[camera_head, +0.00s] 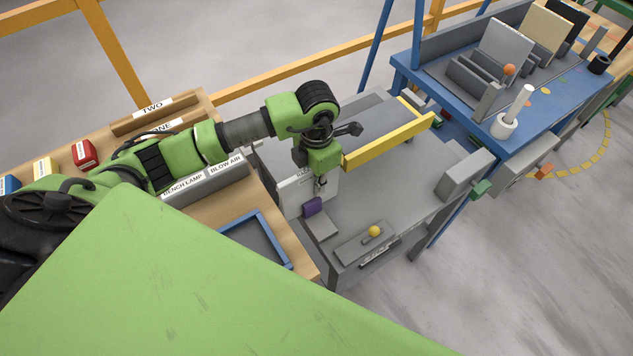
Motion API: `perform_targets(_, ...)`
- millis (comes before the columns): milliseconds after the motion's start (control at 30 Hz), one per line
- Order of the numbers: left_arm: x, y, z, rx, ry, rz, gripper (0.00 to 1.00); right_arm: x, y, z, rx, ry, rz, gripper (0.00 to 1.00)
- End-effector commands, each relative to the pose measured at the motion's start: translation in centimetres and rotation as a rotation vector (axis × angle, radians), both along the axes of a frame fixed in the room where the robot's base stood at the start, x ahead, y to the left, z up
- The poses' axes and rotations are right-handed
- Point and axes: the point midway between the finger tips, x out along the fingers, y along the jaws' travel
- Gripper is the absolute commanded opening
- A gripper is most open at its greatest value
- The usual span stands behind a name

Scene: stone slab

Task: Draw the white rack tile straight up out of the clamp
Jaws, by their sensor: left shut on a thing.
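The white rack tile (292,193) stands upright at the left side of the grey stone slab (395,175). A purple block (313,206) and a grey block (321,227) sit against its lower front; they look like part of the clamp. My left gripper (320,186) points down at the tile's upper right part and is shut on it. The fingers are small here and partly cover the tile. Whether the tile's lower edge is still between the clamp's faces is hidden. My right gripper is out of view.
A yellow bar (388,142) crosses the slab just right of my left gripper. A lever with a yellow knob (374,231) is at the front. A blue table (465,112) with a rack of panels stands at upper right. A blue-rimmed tray (275,238) lies left.

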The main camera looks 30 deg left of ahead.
Motion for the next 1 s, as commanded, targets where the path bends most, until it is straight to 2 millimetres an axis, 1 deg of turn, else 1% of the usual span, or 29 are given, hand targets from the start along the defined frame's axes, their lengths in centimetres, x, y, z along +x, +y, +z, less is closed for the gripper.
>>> perform_targets(100, 0.1, 0.0, 0.7, 0.0, -0.002, 0.0, 0.0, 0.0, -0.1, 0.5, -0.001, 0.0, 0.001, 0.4)
perform_targets(1000, 0.1, 0.0, 4.2, 0.0, -0.002, 0.0, 0.0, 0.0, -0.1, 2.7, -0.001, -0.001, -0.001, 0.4)
